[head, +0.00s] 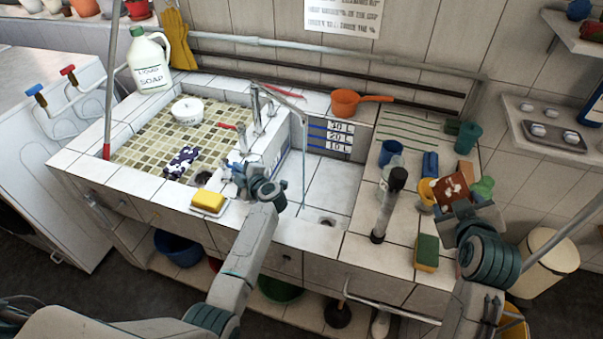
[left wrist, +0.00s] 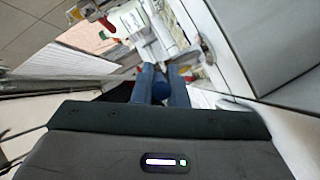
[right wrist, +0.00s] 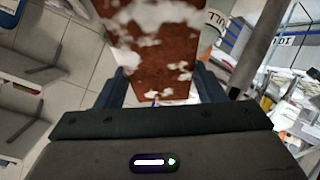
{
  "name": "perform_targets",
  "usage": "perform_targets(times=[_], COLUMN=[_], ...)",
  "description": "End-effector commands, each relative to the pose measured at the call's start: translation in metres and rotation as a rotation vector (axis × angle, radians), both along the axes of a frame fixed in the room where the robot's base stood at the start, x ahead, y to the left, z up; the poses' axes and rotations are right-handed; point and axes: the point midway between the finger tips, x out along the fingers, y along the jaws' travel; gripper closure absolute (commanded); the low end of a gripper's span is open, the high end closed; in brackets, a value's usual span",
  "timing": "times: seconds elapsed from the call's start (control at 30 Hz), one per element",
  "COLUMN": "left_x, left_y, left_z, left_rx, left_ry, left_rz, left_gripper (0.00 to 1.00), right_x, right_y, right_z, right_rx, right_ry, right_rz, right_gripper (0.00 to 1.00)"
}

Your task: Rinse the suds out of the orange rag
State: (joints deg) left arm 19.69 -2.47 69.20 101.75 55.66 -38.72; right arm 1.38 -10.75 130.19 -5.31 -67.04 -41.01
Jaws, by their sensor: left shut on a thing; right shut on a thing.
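The orange rag (head: 450,188) is reddish-brown with white suds patches. My right gripper (head: 462,206) is shut on it and holds it up over the right side of the counter. The rag fills the top of the right wrist view (right wrist: 155,45), between the fingers. My left gripper (head: 240,178) is shut on a small blue thing (left wrist: 160,88), apparently the blue tap handle at the sink's front; the fingers hide most of it. The metal faucet (head: 256,108) reaches over the right basin (head: 335,178). A thin pale stream (head: 304,165) falls from its spout.
The left basin (head: 140,150) holds a white tub and a patterned cloth. A yellow sponge (head: 208,201) lies on the front ledge. A dark upright cylinder (head: 388,205), cups and another sponge (head: 427,252) crowd the right counter. An orange pan (head: 345,103) sits behind.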

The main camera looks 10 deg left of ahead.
Motion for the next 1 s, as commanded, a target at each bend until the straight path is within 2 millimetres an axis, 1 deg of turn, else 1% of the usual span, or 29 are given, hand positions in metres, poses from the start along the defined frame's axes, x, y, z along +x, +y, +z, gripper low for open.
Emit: perform_targets(times=[0.03, 0.2, 0.3, 0.63, 0.67, 0.7, 0.77, 1.0], left_x=[0.000, -0.002, -0.003, -0.003, -0.003, -0.003, -0.002, -0.002], left_y=[0.001, 0.001, 0.001, 0.001, 0.001, 0.001, 0.001, 0.001], left_z=[0.003, 0.002, 0.001, -0.001, -0.001, -0.001, -0.001, 0.000], left_rx=[0.002, 0.001, 0.000, -0.003, -0.003, -0.003, -0.002, -0.001], left_ry=[0.006, 0.005, 0.005, 0.002, 0.002, 0.002, 0.003, 0.002], left_rz=[-0.023, -0.063, -0.078, -0.084, -0.084, -0.084, -0.084, -0.083], left_gripper=[1.00, 1.00, 1.00, 1.00, 0.83, 0.76, 0.66, 0.66], right_x=[0.000, 0.000, 0.000, 0.000, 0.000, 0.000, 0.000, 0.000], right_y=[0.000, 0.000, 0.000, 0.000, 0.000, 0.000, 0.000, 0.000], right_z=[0.010, 0.019, 0.022, 0.021, 0.021, 0.021, 0.021, 0.021], right_rx=[0.000, 0.000, 0.000, 0.000, 0.000, 0.000, 0.000, 0.000], right_ry=[-0.001, -0.001, 0.000, 0.000, 0.000, 0.000, 0.000, 0.000], right_rz=[0.000, 0.000, 0.000, 0.000, 0.000, 0.000, 0.000, 0.000], right_gripper=[0.60, 0.60, 0.60, 0.60, 0.60, 0.60, 0.60, 0.60])
